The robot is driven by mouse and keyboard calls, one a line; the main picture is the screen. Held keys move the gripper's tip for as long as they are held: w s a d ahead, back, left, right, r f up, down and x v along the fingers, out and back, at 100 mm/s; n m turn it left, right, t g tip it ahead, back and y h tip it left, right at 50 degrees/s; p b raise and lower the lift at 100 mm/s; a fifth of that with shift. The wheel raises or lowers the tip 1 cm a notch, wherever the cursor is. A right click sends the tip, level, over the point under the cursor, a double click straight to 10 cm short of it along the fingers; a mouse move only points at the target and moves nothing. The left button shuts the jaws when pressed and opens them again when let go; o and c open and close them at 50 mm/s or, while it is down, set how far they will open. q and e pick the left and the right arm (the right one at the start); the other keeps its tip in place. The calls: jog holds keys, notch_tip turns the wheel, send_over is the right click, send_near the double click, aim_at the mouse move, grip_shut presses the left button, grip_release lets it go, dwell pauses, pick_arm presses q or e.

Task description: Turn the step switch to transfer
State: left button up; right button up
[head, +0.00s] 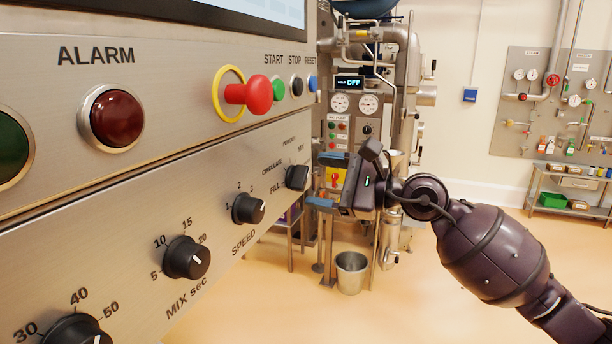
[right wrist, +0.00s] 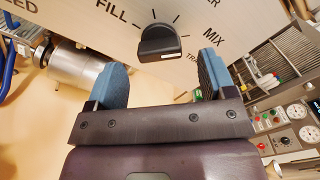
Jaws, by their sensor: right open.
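The step switch is a black knob on the steel panel; in the head view the knob (head: 297,177) is at the panel's right end, by the labels FILL, CIRCULATE, POWDER and MIX. In the right wrist view the knob (right wrist: 160,43) sits at top centre, with FILL to its upper left, MIX to its right and a partly hidden TRANSFER label at lower right. I cannot tell surely which label it points at. My right gripper (head: 322,180) is open and empty, its blue-padded fingers (right wrist: 163,76) apart from the knob, which appears between and beyond them. My left gripper is not in view.
The SPEED knob (head: 248,208) and MIX sec knob (head: 186,257) lie left along the same panel. Above are the red emergency button (head: 250,94) and the START button (head: 278,89). A metal bucket (head: 351,272) stands on the floor behind. Open floor lies right of the panel.

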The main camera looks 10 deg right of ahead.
aim_at(307, 179)
jog(key=shift+x, duration=1.2)
jog(key=shift+w+a, duration=0.3)
jog(key=shift+a, duration=0.15)
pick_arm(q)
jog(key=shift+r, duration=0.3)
pick_arm(e)
jog(key=shift+c, duration=0.2)
